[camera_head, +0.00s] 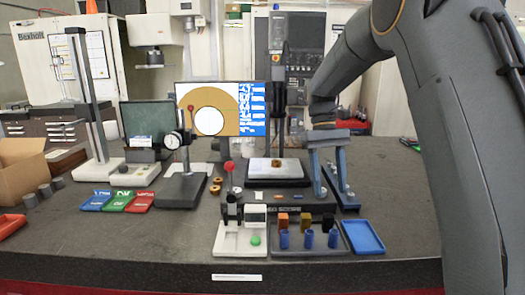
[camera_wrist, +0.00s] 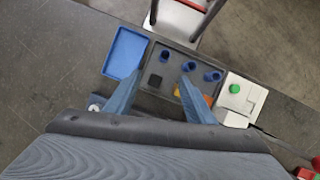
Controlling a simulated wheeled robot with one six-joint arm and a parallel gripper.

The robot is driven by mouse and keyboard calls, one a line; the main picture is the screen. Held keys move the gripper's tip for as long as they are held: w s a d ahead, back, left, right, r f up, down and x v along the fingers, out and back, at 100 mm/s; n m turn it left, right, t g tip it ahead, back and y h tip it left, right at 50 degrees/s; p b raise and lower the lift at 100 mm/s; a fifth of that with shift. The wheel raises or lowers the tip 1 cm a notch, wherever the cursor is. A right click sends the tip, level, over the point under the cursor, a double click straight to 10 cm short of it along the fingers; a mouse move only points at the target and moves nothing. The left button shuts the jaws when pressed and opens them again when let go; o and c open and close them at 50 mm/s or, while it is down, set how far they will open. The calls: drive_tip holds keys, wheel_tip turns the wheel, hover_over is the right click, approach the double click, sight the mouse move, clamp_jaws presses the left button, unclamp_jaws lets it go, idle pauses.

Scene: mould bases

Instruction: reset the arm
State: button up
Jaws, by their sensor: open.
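My arm (camera_head: 425,95) comes in from the right in the head view and bends down over the bench. My gripper (camera_head: 338,201) has its two blue-grey fingers spread apart, with nothing between them. It is above the bench behind the dark parts tray (camera_head: 330,246) and the blue tray (camera_head: 364,237). In the wrist view my gripper (camera_wrist: 161,76) points toward the parts tray (camera_wrist: 176,53), its fingers in front of part of it. The blue tray (camera_wrist: 125,53) shows left of the parts tray there. I cannot tell the fingers' exact height.
The parts tray holds several blue cylinders (camera_head: 308,238) and small blocks. A white fixture (camera_head: 240,240) with a green button stands left of it. A dial gauge stand (camera_head: 183,187), coloured trays (camera_head: 131,200) and a monitor (camera_head: 221,108) are farther left.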

drive_tip(key=shift+s+f, duration=0.4)
drive_tip(key=shift+f, duration=0.05)
drive_tip(key=shift+s+d+f, duration=0.1)
drive_tip(key=shift+s+f, duration=0.1)
drive_tip(key=shift+s, duration=0.1)
drive_tip(key=s+f+m+t, duration=0.1)
drive_tip(key=s+f+t, duration=0.1)
drive_tip(key=s, duration=0.5)
drive_tip(key=s+f+m+t, duration=0.1)
drive_tip(key=s+f, duration=0.4)
drive_tip(key=s, duration=0.1)
drive_tip(key=s+f+t+y, duration=0.1)
drive_tip(key=s+f+t, duration=0.1)
drive_tip(key=s+f, duration=0.2)
drive_tip(key=s+d, duration=0.1)
drive_tip(key=s, duration=0.2)
drive_tip(key=shift+s+f+m+t, duration=0.15)
drive_tip(key=shift+s+m+t, duration=0.15)
drive_tip(key=shift+s+m, duration=0.1)
